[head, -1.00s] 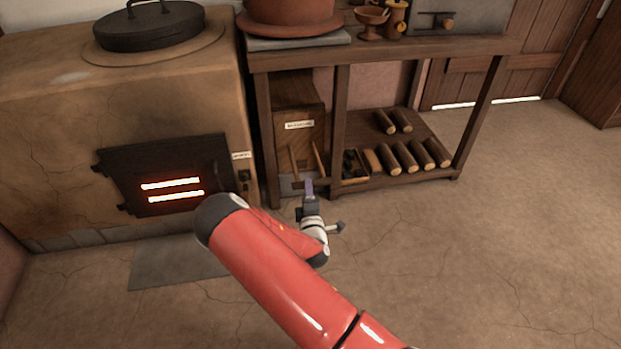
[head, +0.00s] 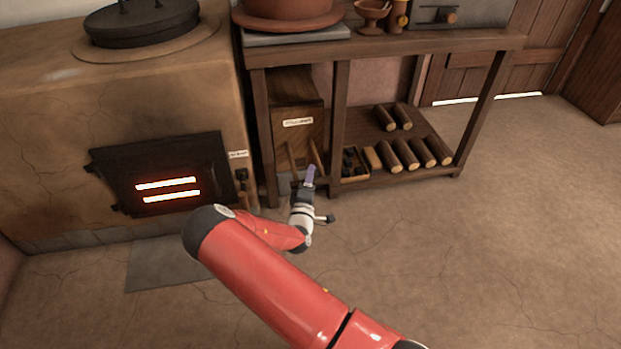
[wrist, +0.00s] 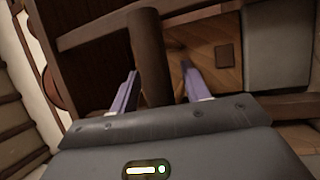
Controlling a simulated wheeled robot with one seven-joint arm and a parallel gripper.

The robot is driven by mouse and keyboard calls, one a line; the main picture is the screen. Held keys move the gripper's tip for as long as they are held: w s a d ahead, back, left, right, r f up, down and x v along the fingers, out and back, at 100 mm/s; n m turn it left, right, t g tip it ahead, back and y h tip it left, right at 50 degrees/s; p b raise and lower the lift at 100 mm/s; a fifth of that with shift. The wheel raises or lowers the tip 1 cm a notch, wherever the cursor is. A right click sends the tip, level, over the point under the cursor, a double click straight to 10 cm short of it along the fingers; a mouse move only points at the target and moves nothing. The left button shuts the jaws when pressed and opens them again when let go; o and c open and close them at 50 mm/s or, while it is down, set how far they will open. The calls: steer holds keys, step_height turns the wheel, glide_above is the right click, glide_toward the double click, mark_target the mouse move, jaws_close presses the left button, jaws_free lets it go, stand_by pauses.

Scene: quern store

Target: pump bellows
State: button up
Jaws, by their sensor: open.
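The bellows is a wooden box (head: 297,110) with a pale label, low under the left end of the bench. Two slim upright wooden rods, a left rod (head: 292,160) and a right rod (head: 316,154), stand at its front. My gripper (head: 309,174) is low in front of the box, near the right rod. In the wrist view my open gripper (wrist: 158,68) has one purple finger on either side of a dark round wooden handle (wrist: 149,40). The jaws are not closed on it. Contact cannot be told. The handle's near end is hidden behind the gripper body.
A clay stove (head: 60,130) with a glowing dark door (head: 165,172) stands at left. The bench (head: 390,45) has a lower shelf with several logs (head: 405,155) and a small box of dark lumps (head: 350,162). Open floor (head: 480,260) lies at right.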

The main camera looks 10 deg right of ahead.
steer(key=shift+w+d+r, duration=0.1)
steer(key=shift+w, duration=0.1)
steer(key=shift+c, duration=0.4)
jaws_close()
